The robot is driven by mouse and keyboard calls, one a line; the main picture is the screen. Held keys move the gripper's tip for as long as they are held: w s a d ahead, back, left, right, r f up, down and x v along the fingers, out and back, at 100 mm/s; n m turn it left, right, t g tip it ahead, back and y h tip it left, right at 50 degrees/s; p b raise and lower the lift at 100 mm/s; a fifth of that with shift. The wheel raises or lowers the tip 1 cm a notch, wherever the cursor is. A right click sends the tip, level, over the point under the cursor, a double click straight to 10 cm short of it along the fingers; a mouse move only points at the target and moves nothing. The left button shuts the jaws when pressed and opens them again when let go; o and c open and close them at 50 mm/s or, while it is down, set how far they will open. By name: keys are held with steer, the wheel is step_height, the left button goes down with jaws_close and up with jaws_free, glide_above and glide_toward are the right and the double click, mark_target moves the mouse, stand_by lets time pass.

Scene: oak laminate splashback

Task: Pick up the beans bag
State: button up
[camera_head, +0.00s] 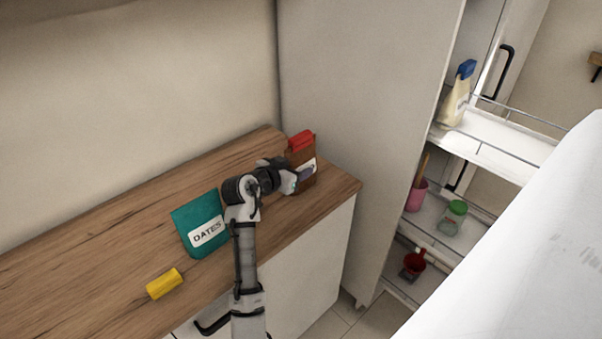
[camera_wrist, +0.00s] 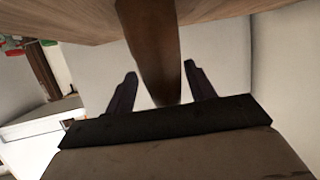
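A brown bag with a red top and a white label (camera_head: 301,143) stands on the wooden counter near its right end. My gripper covers part of it, and its label is not readable, so I cannot confirm that it is the beans bag. My gripper (camera_head: 304,176) is at the front of this bag. In the wrist view, the gripper's two dark fingers (camera_wrist: 160,72) are apart, with the brown bag (camera_wrist: 154,45) narrow between them. Gaps show between the bag and both fingers.
A tall pale panel (camera_head: 365,110) rises close on the right. Beyond it, pull-out shelves (camera_head: 500,145) hold a bottle, a jar and other items.

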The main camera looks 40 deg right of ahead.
steer(key=c, duration=1)
steer(key=shift+r, duration=0.1)
steer(key=shift+c, duration=0.3)
steer(key=shift+r, duration=0.1)
